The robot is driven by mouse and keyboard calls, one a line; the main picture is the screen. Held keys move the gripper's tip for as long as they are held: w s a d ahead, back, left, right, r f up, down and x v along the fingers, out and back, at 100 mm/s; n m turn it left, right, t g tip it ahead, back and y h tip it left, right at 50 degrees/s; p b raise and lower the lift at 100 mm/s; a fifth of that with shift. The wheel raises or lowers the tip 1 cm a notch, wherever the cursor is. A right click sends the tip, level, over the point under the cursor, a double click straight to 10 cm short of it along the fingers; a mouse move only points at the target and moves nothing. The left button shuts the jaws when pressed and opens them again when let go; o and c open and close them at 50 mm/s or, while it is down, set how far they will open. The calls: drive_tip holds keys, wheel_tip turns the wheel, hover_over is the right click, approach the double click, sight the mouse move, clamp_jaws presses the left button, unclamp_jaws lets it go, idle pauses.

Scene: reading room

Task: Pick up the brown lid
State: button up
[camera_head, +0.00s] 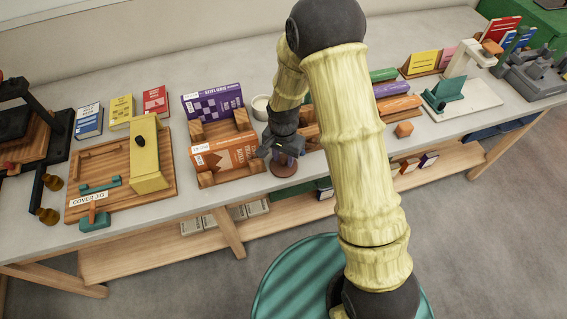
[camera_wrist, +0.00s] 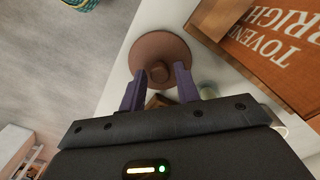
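The brown lid (camera_wrist: 158,46) is a round disc with a small knob in its middle, seen near the top centre of the wrist view. In the head view the lid (camera_head: 284,170) lies near the table's front edge, partly hidden by my gripper (camera_head: 283,150). In the wrist view my gripper (camera_wrist: 159,70) has its two purple fingers apart. The knob shows between the fingertips, with a gap on each side. I cannot tell the exact height of the fingertips over the lid.
An orange book (camera_head: 225,160) in a wooden holder stands close left of the lid; it also shows in the wrist view (camera_wrist: 275,50). A pale cup (camera_head: 260,107) stands behind. A yellow press board (camera_head: 150,160) is farther left.

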drive_tip(key=shift+f, duration=0.15)
drive_tip(key=shift+c, duration=0.4)
clamp_jaws()
